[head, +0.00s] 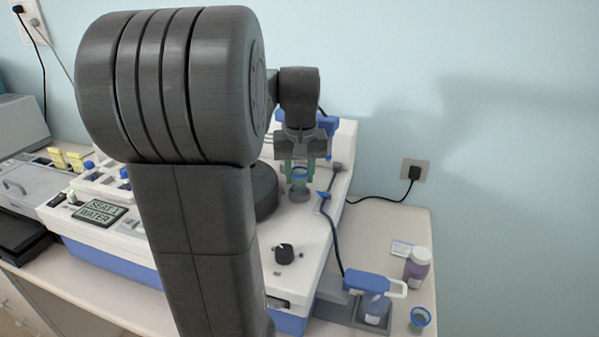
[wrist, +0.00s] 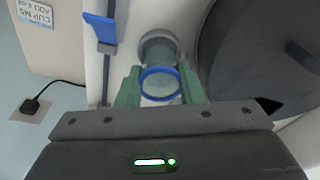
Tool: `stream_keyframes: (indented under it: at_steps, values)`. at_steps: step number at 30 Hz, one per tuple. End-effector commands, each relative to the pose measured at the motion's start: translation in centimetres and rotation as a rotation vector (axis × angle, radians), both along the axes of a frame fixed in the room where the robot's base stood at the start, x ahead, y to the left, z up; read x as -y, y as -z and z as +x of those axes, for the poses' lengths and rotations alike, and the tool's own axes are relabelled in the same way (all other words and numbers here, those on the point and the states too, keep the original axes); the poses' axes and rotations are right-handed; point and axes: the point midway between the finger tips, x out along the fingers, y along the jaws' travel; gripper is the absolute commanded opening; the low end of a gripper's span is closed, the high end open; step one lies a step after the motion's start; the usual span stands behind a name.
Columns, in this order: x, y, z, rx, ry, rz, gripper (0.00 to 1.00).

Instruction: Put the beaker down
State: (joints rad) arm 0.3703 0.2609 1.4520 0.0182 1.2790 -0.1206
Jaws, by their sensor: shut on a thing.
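A clear beaker with a blue rim (head: 300,173) is between the green fingers of my gripper (head: 298,168), at the back right of the white and blue staining machine (head: 318,235). In the wrist view the beaker (wrist: 160,84) also sits between the fingers of my gripper (wrist: 160,90), which are shut on it. A round grey holder (wrist: 158,46) shows just beyond the beaker. I cannot tell whether the beaker's bottom touches it.
A black disc (wrist: 255,50) lies close beside the gripper. A blue-tipped arm (head: 325,195) with a cable stands to the right. A second blue-rimmed beaker (head: 420,318), a purple bottle (head: 417,268) and a blue-topped device (head: 367,282) stand at the lower right.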

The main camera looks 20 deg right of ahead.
Motion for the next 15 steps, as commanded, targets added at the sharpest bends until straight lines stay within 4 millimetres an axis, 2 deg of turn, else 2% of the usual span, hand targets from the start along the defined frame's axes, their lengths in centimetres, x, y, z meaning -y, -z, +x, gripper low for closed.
stream_keyframes:
  at_steps: [12, 13, 15]
  values:
    - [-0.01, 0.84, -0.03, -0.001, 0.000, 0.000, 0.12]
    - [-0.01, 0.73, -0.02, -0.001, 0.000, 0.000, 0.40]
    - [-0.01, 0.71, -0.02, -0.001, 0.000, 0.000, 0.53]
